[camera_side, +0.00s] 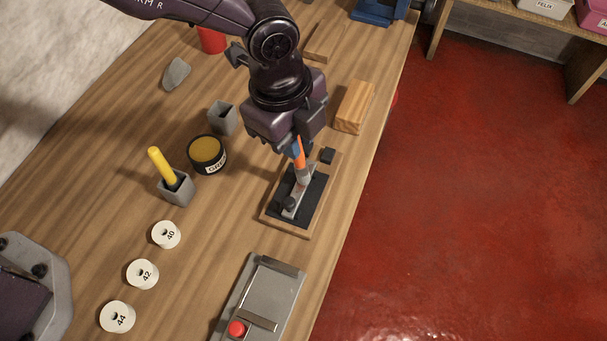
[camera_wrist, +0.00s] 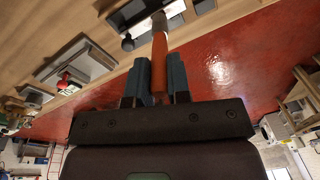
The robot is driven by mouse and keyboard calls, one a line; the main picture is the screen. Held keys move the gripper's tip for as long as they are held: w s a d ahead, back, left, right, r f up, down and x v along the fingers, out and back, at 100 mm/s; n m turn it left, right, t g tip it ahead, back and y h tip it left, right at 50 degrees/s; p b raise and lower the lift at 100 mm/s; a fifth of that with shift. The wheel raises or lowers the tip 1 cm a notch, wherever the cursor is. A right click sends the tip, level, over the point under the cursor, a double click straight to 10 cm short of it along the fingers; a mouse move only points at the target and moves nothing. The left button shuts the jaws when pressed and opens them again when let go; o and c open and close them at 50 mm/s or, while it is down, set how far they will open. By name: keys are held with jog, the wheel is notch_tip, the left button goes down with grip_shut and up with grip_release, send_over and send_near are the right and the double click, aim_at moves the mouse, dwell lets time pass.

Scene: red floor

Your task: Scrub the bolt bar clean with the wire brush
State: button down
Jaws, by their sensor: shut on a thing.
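My gripper (camera_side: 298,150) is shut on the orange handle of the wire brush (camera_side: 300,156). The brush points down, and its grey head is at the bolt bar (camera_side: 292,204); I cannot tell if it touches. The bar is a light metal strip with a dark knob, lying on a black plate on a wooden board (camera_side: 306,234). In the wrist view the orange brush handle (camera_wrist: 159,62) stands between my blue-grey fingers, and part of the bolt bar (camera_wrist: 172,12) shows beyond it at the top.
A yellow-handled tool (camera_side: 160,164) stands in a grey holder, beside a round tin (camera_side: 207,153) and an empty grey holder (camera_side: 223,118). A wood block (camera_side: 354,106) is right of my gripper. White discs (camera_side: 142,274) and a grey device with a red button (camera_side: 262,298) are in front.

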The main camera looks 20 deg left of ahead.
jog(key=shift+w, duration=0.25)
jog(key=shift+w, duration=0.65)
jog(key=shift+w, duration=0.85)
notch_tip(320, 180, up, 6)
dwell(0.5)
jog(key=shift+f, duration=0.15)
dwell(0.3)
